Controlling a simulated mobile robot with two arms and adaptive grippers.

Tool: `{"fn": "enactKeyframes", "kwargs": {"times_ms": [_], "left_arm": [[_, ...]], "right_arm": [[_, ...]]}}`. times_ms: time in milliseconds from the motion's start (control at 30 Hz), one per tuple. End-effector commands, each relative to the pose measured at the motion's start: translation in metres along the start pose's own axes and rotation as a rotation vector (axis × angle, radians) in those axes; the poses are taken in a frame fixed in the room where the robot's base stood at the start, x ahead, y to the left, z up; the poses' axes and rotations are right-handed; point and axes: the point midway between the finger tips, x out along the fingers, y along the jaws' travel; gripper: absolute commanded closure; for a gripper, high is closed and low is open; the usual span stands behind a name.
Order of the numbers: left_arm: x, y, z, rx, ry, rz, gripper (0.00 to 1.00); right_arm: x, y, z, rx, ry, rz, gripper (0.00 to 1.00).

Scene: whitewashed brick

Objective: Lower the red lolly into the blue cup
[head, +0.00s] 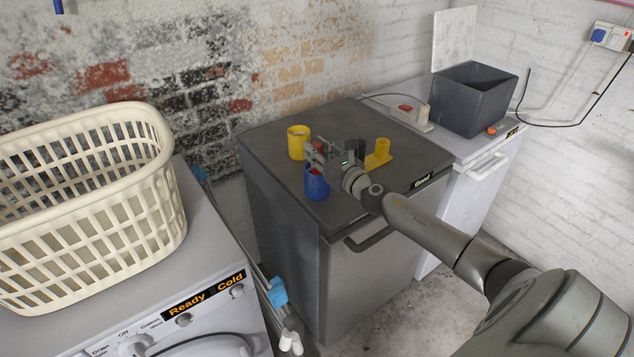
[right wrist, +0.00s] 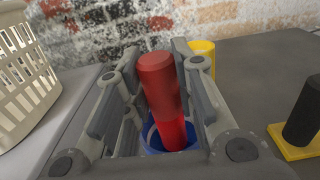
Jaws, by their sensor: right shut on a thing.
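The blue cup (head: 317,188) stands upright near the left front of the dark grey cabinet top. My right gripper (head: 316,157) is over the cup, shut on the red lolly (head: 318,146). In the right wrist view the red lolly (right wrist: 162,85) is a red cylinder, slightly tilted, between the fingers. The blue cup (right wrist: 152,138) shows around its lower end there. Red also shows at the cup's mouth in the head view. I cannot tell how deep the lolly's end sits. My left gripper is not in view.
A yellow cup (head: 298,143) stands behind the blue cup. A yellow holder (head: 379,155) and a black cylinder (head: 355,148) are right of my gripper. A cream basket (head: 100,220) stands on the machine at left. A grey bin (head: 472,98) is at back right.

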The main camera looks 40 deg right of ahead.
Motion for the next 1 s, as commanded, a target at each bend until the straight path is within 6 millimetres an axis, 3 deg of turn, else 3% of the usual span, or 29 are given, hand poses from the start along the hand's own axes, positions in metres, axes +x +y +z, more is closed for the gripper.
{"fn": "enactKeyframes", "kwargs": {"times_ms": [1000], "left_arm": [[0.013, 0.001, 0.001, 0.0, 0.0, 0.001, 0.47]], "right_arm": [[0.0, 0.0, -0.013, 0.0, -0.001, 0.0, 1.0]]}}
